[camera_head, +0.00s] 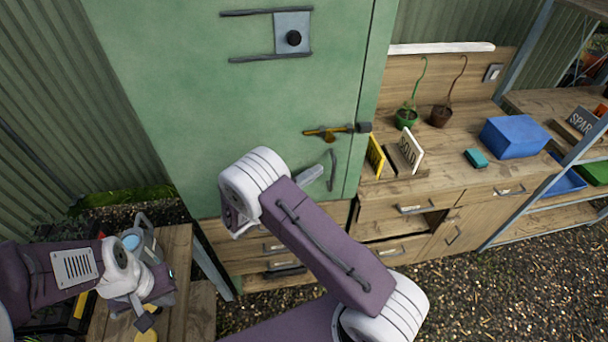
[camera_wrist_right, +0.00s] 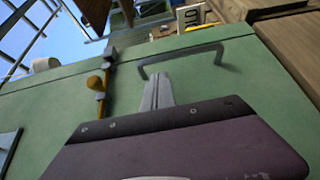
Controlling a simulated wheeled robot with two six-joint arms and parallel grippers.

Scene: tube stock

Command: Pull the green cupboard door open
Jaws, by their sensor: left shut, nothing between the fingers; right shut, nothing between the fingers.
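The green cupboard door (camera_head: 270,105) stands upright behind my right arm and looks shut. Its grey bar handle (camera_head: 332,170) is near the door's lower right edge; the handle also shows in the right wrist view (camera_wrist_right: 182,56). A brass latch (camera_head: 328,132) with a dark end piece sits above the handle, and also shows in the right wrist view (camera_wrist_right: 98,84). My right gripper (camera_head: 318,170) is shut and empty, its fingertips just beside the handle; I cannot tell whether they touch it. My left gripper (camera_head: 144,320) is shut and empty at the lower left, away from the door.
A wooden workbench (camera_head: 460,150) stands right of the cupboard, with a blue box (camera_head: 515,137), potted plants and small signs. Wooden drawers (camera_head: 265,245) are below the door. A low wooden table (camera_head: 180,255) is under my left arm. Gravel ground (camera_head: 480,290) is open at the lower right.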

